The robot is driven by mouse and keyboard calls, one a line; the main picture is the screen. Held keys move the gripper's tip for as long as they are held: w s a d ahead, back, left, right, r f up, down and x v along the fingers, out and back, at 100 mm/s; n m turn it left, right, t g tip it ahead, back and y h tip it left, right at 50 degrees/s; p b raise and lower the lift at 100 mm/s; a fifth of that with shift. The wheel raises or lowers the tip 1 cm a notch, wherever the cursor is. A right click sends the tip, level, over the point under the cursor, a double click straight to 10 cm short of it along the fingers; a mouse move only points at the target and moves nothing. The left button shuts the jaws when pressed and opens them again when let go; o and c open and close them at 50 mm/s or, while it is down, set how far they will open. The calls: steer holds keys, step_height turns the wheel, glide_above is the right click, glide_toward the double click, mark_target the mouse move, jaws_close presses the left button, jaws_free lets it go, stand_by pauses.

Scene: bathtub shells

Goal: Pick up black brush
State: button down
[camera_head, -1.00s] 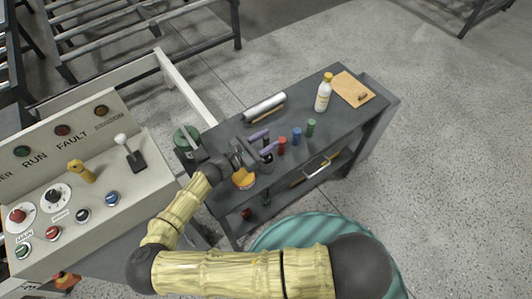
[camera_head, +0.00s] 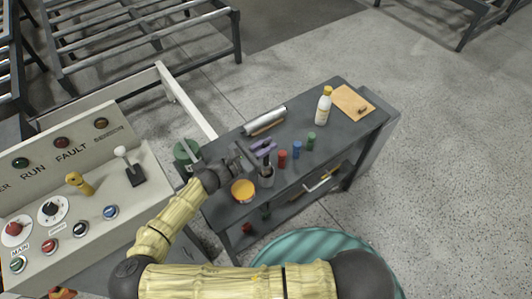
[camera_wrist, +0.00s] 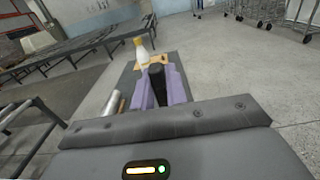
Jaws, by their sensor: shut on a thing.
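My gripper (camera_head: 263,146), with purple fingers, is over the left part of the grey table. In the wrist view its fingers (camera_wrist: 158,86) are shut on the black brush (camera_wrist: 157,92), which stands between them. In the head view the dark upper part of the brush (camera_head: 267,160) shows just below the fingers, above a dark grey cup (camera_head: 266,178). I cannot tell whether its lower end is still inside the cup.

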step_height(320, 180, up, 3)
steer(key=shift+f, duration=0.1)
steer(key=b+v, duration=0.4)
steer(key=v, duration=1.4)
stand_by(1.0)
